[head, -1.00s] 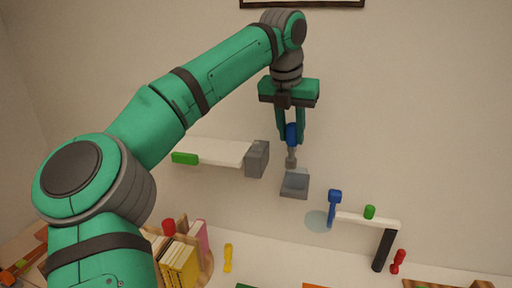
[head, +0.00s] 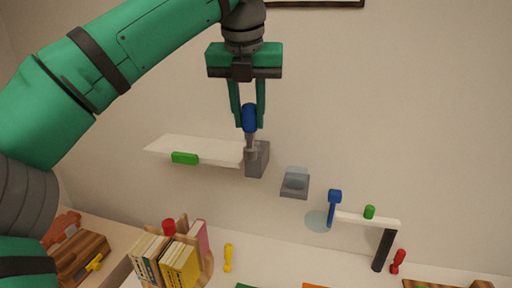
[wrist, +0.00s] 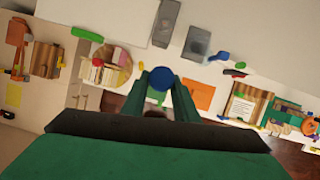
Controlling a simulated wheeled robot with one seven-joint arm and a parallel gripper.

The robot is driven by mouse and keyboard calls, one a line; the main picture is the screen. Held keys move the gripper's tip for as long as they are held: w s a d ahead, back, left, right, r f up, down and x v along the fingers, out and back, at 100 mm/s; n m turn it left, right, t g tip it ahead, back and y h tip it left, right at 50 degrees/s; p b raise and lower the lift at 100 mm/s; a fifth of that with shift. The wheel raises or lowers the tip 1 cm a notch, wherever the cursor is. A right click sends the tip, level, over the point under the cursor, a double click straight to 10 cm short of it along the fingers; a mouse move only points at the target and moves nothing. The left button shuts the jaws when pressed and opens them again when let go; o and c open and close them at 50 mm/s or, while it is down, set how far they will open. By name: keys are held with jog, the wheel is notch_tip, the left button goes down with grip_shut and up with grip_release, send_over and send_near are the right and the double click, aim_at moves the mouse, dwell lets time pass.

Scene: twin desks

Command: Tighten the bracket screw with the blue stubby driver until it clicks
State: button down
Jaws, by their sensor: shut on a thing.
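My gripper (head: 249,124) is shut on the blue stubby driver (head: 249,114) and points down. The driver is upright, its grey shaft below the fingers. In the wrist view the round blue handle end (wrist: 159,79) shows between the green fingers. The grey bracket (head: 258,160) is a block at the right end of the white shelf; it also shows in the wrist view (wrist: 166,22). The shaft's lower end overlaps the bracket's upper left part in the head view. I cannot tell whether it touches. The screw cannot be made out.
The white shelf (head: 190,148) carries a green block (head: 184,158) on its front edge. Below are books (head: 180,265), a yellow item (head: 228,257) and a white-topped stand (head: 365,218).

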jog(key=w+d+f, duration=0.1)
jog(key=w, duration=1.1)
jog(key=shift+w+d, duration=0.2)
jog(key=shift+w, duration=0.2)
dwell(0.5)
jog(key=shift+d, duration=0.15)
jog(key=shift+f, duration=0.35)
dwell(0.3)
jog(key=shift+s+a+f, duration=0.1)
jog(key=shift+a+f, duration=0.1)
jog(key=shift+f, duration=0.45)
